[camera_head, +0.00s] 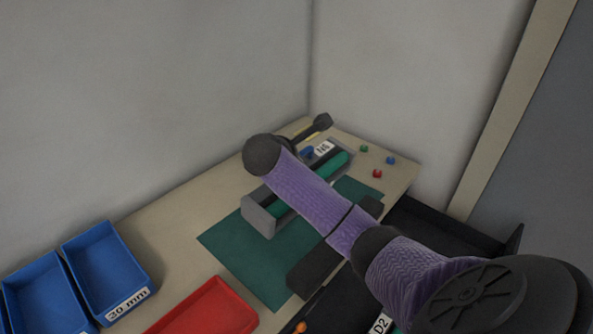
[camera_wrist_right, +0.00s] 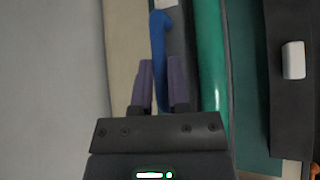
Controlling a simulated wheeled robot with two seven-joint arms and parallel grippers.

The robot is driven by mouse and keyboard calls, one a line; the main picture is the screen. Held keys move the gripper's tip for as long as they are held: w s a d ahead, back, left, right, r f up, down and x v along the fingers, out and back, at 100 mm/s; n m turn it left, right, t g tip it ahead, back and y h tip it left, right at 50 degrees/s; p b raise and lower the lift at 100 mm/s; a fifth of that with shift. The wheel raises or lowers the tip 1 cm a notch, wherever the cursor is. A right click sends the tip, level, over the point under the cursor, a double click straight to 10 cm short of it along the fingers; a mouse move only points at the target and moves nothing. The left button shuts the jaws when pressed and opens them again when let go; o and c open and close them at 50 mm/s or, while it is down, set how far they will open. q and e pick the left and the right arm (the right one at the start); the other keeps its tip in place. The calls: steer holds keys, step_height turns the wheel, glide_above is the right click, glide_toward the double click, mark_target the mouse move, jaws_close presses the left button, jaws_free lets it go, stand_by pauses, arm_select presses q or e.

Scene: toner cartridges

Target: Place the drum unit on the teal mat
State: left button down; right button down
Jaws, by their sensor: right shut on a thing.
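The drum unit has a green roller (camera_head: 335,166), a grey end block (camera_head: 259,214) and a blue handle (camera_head: 306,152). A label reading N6 is on its far part. In the head view it lies over the teal mat (camera_head: 230,240), partly behind my right arm; I cannot tell whether it touches the mat. In the right wrist view my right gripper (camera_wrist_right: 161,72) is shut on the blue handle (camera_wrist_right: 158,40), with the green roller (camera_wrist_right: 210,50) just to the right. The right gripper is hidden in the head view. My left gripper is not in view.
Two blue bins (camera_head: 108,270) and a red tray (camera_head: 215,310) stand at the front left. A black tray (camera_head: 450,238) is at the right. Small green, blue and red pieces (camera_head: 377,173) lie at the back right. A dark-headed tool (camera_head: 321,123) lies near the back wall.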

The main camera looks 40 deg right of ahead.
steer(key=shift+w+d+n+g+b, duration=0.1)
steer(key=shift+n+g+b, duration=0.3)
steer(key=shift+g+b, duration=0.15)
step_height(320, 180, down, 10)
steer(key=b, duration=0.3)
steer(key=c, duration=0.6)
jaws_free()
